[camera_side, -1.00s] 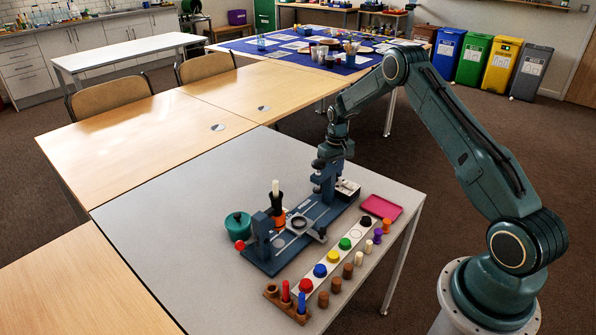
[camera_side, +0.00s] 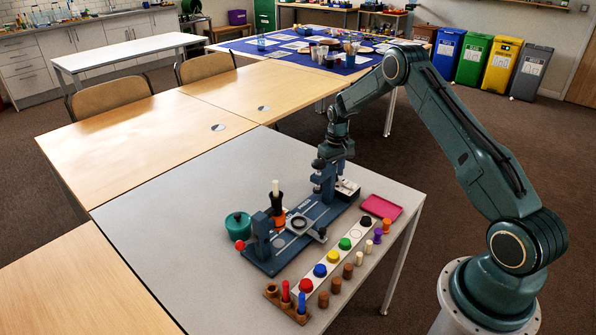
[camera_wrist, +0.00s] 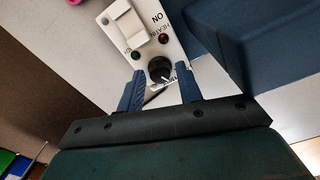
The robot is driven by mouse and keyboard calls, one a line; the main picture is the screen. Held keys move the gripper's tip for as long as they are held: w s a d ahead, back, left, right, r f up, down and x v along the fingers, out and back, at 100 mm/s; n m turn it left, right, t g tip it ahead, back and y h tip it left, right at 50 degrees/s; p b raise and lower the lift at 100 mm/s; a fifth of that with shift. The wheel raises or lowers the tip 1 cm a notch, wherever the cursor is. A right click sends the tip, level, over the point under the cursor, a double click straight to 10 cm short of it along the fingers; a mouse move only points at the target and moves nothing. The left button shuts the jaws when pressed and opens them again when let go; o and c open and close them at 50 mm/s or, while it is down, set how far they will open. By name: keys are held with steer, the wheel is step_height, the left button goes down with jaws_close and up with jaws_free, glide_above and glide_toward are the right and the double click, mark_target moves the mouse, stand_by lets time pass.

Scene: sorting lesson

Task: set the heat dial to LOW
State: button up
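The heat dial (camera_wrist: 160,68) is a round black knob with a white pointer line, on the white heater box (camera_wrist: 166,22). In the wrist view the line points toward the lower right. Lettering below the knob is partly hidden and I cannot read it. My gripper (camera_wrist: 160,74) is open, with one blue finger on each side of the knob and a small gap at both sides. In the side view my gripper (camera_side: 326,190) points down beside the heater box (camera_side: 347,188); the knob is hidden there.
The box has a white rocker switch (camera_wrist: 128,20), a green lamp (camera_wrist: 137,55) and a red lamp (camera_wrist: 163,38). Colored buttons line a white strip (camera_side: 300,288). A pink tray (camera_side: 381,207) sits near the table edge.

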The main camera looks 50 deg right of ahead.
step_height(320, 180, up, 14)
steer(key=shift+f, duration=0.15)
stand_by(0.5)
stand_by(0.4)
steer(key=m, duration=1.3)
steer(key=shift+m, duration=0.3)
steer(key=shift+f, duration=0.1)
steer(key=shift+f, duration=6.8)
steer(key=shift+c, duration=0.3)
steer(key=c, duration=0.6)
